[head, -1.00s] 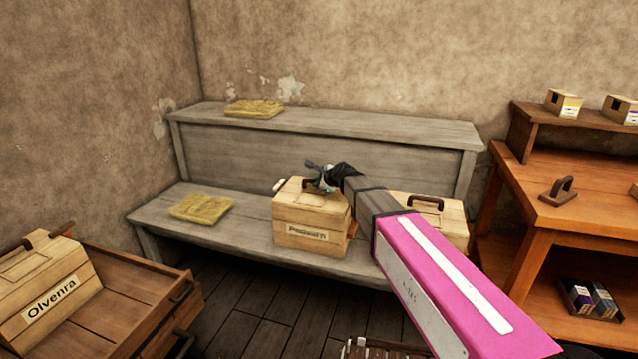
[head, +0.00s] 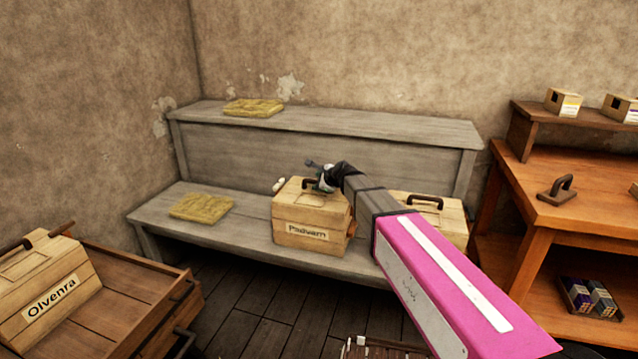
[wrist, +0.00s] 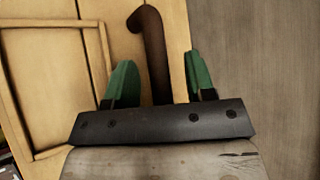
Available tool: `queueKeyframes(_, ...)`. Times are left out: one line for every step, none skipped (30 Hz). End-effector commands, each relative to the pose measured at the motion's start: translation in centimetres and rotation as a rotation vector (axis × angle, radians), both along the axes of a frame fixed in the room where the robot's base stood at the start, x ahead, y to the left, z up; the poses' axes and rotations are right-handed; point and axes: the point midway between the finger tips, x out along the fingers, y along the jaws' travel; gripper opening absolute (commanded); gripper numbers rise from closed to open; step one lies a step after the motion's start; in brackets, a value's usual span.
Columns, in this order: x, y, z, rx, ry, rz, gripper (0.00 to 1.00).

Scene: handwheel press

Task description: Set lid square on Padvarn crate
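The Padvarn crate (head: 300,248) is a pale wooden box with a name label, standing on the grey bench's lower step. Its pale lid (head: 290,195) is on top; whether it sits square I cannot tell, as my arm hides its right part. The lid's dark brown handle (head: 311,184) stands up beside my gripper (head: 320,172). In the wrist view, the handle (wrist: 154,50) rises between the two green fingers of my gripper (wrist: 160,80). A gap shows on each side of the handle, so the gripper is open around it.
Another handled crate (head: 449,222) stands right of it, partly behind my arm. A small white object (head: 279,184) is at its back left. Yellow folded cloths (head: 202,208) lie on the bench (head: 247,240). The Olvenra crate (head: 45,285) stands on a cart at left; an orange-brown workbench (head: 590,200) is right.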

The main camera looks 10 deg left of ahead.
Motion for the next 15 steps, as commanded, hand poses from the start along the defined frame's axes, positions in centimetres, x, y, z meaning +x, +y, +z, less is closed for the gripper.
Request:
queueKeyframes(0.0, 0.0, -0.1, -0.002, 0.001, 0.001, 0.51)
queueKeyframes(0.0, 0.0, -0.1, -0.002, 0.001, 0.001, 0.51)
queueKeyframes(-0.1, -0.1, 0.0, -0.002, 0.001, 0.001, 0.51)
queueKeyframes(-0.2, -0.2, 0.0, -0.002, 0.001, 0.001, 0.51)
queueKeyframes(-0.2, -0.3, 0.1, -0.002, 0.0, 0.001, 0.51)
queueKeyframes(-0.4, -0.4, 0.3, -0.002, 0.0, 0.0, 0.51)
queueKeyframes(-0.5, -0.6, 0.4, -0.002, 0.0, 0.0, 0.51)
queueKeyframes(-0.7, -0.8, 0.5, -0.002, 0.0, 0.0, 0.51)
queueKeyframes(-1.0, -1.0, 0.8, -0.002, 0.0, 0.0, 0.51)
queueKeyframes(-1.2, -1.3, 1.0, -0.002, 0.0, 0.0, 0.51)
queueKeyframes(-1.5, -1.6, 1.2, -0.002, 0.0, 0.0, 0.51)
queueKeyframes(-1.9, -2.0, 1.5, -0.002, 0.0, 0.0, 0.51)
queueKeyframes(-2.1, -2.3, 1.8, -0.001, -0.001, 0.0, 0.51)
queueKeyframes(-2.4, -2.7, 2.1, -0.001, -0.001, 0.0, 0.51)
queueKeyframes(-2.9, -3.2, 2.5, -0.001, -0.001, -0.001, 0.51)
